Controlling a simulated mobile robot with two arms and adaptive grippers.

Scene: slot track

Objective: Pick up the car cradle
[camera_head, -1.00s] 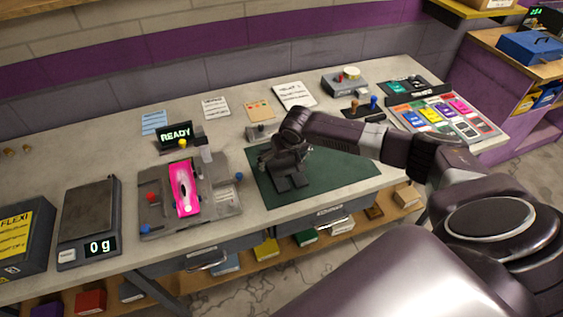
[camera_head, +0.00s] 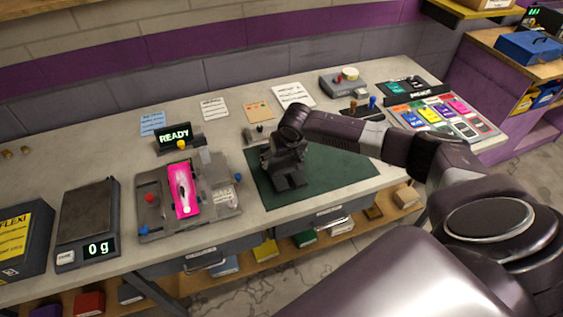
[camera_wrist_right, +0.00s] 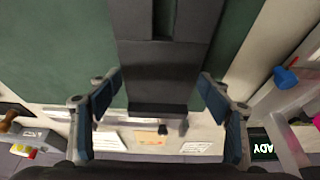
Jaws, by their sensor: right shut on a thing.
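The car cradle (camera_head: 291,178) is a dark grey block at the left part of the green mat (camera_head: 340,178) in the head view. My right gripper (camera_head: 284,158) comes down over its far end and partly hides it. In the right wrist view the cradle (camera_wrist_right: 165,65) runs up the middle, and the blue-grey finger pads of the right gripper (camera_wrist_right: 158,98) press on its two sides. The gripper is shut on it. I cannot tell if the cradle is clear of the mat. My left gripper is not in view.
A pink car (camera_head: 183,190) sits on a grey fixture (camera_head: 222,196) left of the mat, beside a READY display (camera_head: 174,134). A scale (camera_head: 88,212) stands further left. A tray of coloured cards (camera_head: 445,116) lies at the right. The mat's right part is bare.

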